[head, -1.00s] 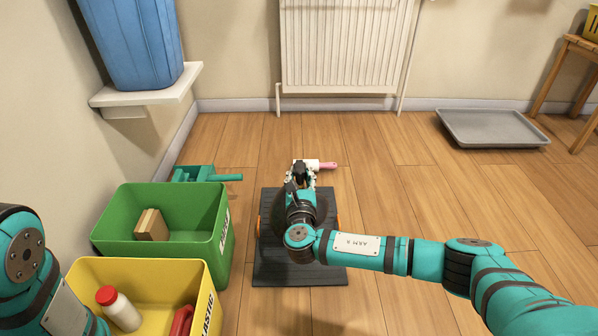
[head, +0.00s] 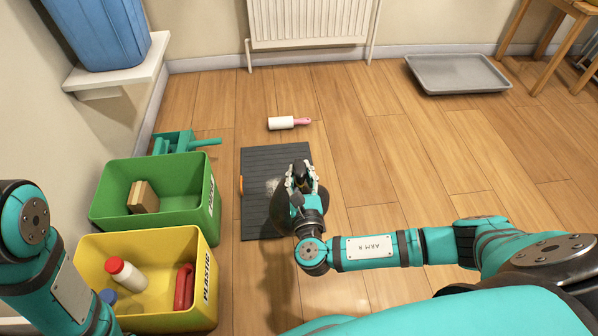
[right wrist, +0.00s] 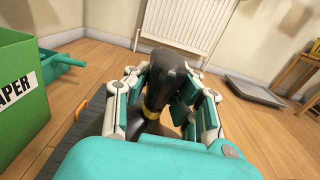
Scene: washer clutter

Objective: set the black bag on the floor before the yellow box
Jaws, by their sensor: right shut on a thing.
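The black bag (head: 283,214) hangs under my right gripper (head: 302,174), over the right edge of the dark mat. In the right wrist view the gripper (right wrist: 165,85) is shut around the bag's gathered black neck (right wrist: 160,84), which has a yellow tie. Most of the bag's body is hidden by the gripper and wrist. The yellow box (head: 150,320), marked PLASTIC, stands on the floor at the lower left, left of the bag. It holds a white bottle with a red cap and a red item. My left arm shows at the left edge, but its gripper is out of view.
A green box (head: 140,231) stands behind the yellow box, with a teal dustpan (head: 173,142) beyond it. The dark mat (head: 262,160) has a pale patch on it. A lint roller (head: 285,123) lies behind the mat. Floor (head: 240,290) right of the yellow box is clear.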

